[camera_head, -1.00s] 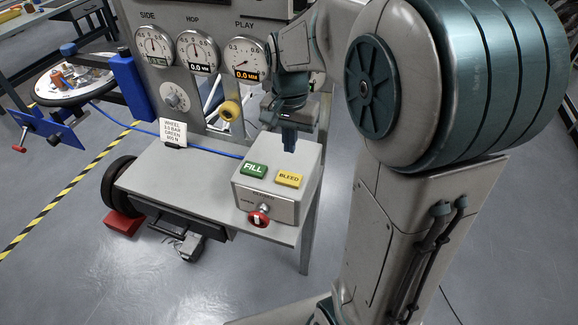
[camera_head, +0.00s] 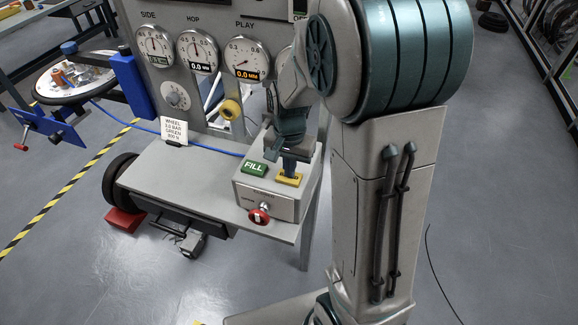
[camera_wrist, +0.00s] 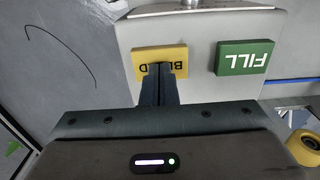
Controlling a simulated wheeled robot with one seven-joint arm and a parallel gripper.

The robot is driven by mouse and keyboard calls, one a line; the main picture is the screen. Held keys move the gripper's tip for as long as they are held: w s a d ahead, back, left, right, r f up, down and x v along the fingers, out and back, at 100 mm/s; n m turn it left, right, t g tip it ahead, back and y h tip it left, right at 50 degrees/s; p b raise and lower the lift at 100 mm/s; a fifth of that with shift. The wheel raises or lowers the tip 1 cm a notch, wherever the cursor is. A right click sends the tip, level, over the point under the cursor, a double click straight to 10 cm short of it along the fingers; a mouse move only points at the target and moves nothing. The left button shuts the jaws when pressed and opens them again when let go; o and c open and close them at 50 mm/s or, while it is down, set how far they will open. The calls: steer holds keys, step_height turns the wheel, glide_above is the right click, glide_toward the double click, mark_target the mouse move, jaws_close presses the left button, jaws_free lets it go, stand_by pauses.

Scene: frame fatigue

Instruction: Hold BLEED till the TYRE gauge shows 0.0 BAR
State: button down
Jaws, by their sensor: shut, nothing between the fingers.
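The yellow BLEED button (camera_head: 289,179) is on top of the grey control box (camera_head: 268,205), right of the green FILL button (camera_head: 254,169). My gripper (camera_head: 288,172) is shut and empty, its fingertips over the BLEED button. In the wrist view the fingertips (camera_wrist: 158,70) overlap the near edge of the BLEED button (camera_wrist: 177,55) and cover part of its lettering; whether they press it I cannot tell. The FILL button (camera_wrist: 245,58) lies apart from them. A TYRE gauge is not readable; my arm hides the panel right of the PLAY gauge (camera_head: 247,58).
A red knob (camera_head: 259,216) sits on the box front. The bench top (camera_head: 185,170) left of the box is mostly clear, with a small WHEEL card (camera_head: 174,130) at its back. A blue hose (camera_head: 215,150) runs behind. A yellow roller (camera_head: 230,110) stands behind the box.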

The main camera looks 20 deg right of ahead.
steer(key=shift+s+f+b, duration=0.1)
steer(key=shift+f+b, duration=0.5)
steer(key=shift+f, duration=0.15)
steer(key=shift+s+f, duration=0.15)
steer(key=shift+f, duration=0.2)
stand_by(2.1)
stand_by(0.4)
steer(key=shift+r, duration=0.4)
step_height(320, 180, up, 14)
steer(key=p, duration=0.1)
steer(key=shift+w+p, duration=0.25)
steer(key=shift+p, duration=0.05)
